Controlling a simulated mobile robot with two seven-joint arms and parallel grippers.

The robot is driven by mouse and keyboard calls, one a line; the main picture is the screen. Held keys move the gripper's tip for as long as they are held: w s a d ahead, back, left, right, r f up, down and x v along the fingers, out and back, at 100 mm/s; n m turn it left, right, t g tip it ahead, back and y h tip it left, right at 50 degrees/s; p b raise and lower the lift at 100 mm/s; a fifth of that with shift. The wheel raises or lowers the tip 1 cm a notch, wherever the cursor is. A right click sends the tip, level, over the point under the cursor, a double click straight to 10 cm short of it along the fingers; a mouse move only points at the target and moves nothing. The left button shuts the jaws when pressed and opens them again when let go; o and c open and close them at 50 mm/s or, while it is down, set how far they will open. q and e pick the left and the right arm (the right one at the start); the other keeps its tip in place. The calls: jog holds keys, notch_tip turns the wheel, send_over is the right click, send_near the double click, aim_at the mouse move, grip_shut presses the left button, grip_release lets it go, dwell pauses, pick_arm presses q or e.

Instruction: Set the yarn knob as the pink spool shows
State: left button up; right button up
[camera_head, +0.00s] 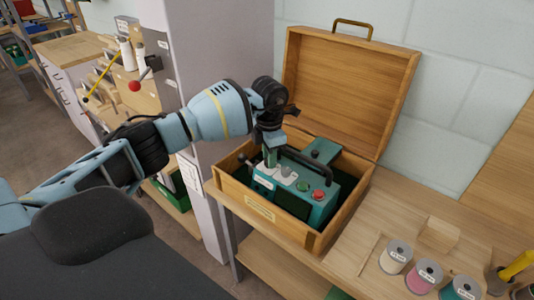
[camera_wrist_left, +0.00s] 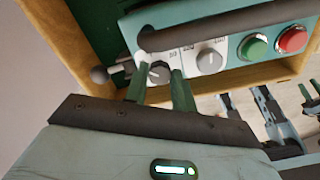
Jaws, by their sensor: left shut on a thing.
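The pink spool (camera_head: 424,276) stands on the bench at the lower right of the head view; its label is too small to read. A teal control box (camera_head: 318,212) sits in an open wooden case. My left gripper (camera_head: 269,155) reaches down to its left end. In the left wrist view, my left gripper (camera_wrist_left: 160,84) is shut on a small knob (camera_wrist_left: 160,73), whose face is partly hidden by the fingers. A second grey knob (camera_wrist_left: 209,61) is beside it, free. I cannot read which is the yarn knob. My right gripper is not in view.
A dark handle bar (camera_head: 305,165) crosses above the box. Green (camera_wrist_left: 253,47) and red (camera_wrist_left: 291,39) buttons are on the panel; a ball-ended lever (camera_wrist_left: 99,75) is at its left end. White (camera_head: 394,257) and teal (camera_head: 460,289) spools flank the pink one. The wooden lid (camera_head: 345,90) stands open.

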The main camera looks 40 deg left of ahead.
pick_arm(q)
jog(key=shift+r+n, duration=0.15)
jog(key=shift+n, duration=0.45)
jog(key=shift+n+p, duration=0.35)
jog(key=shift+n, duration=0.05)
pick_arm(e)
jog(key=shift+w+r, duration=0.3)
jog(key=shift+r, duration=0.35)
pick_arm(q)
jog(key=o, duration=1)
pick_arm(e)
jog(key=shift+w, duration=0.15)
pick_arm(q)
jog(key=shift+r, duration=3.75)
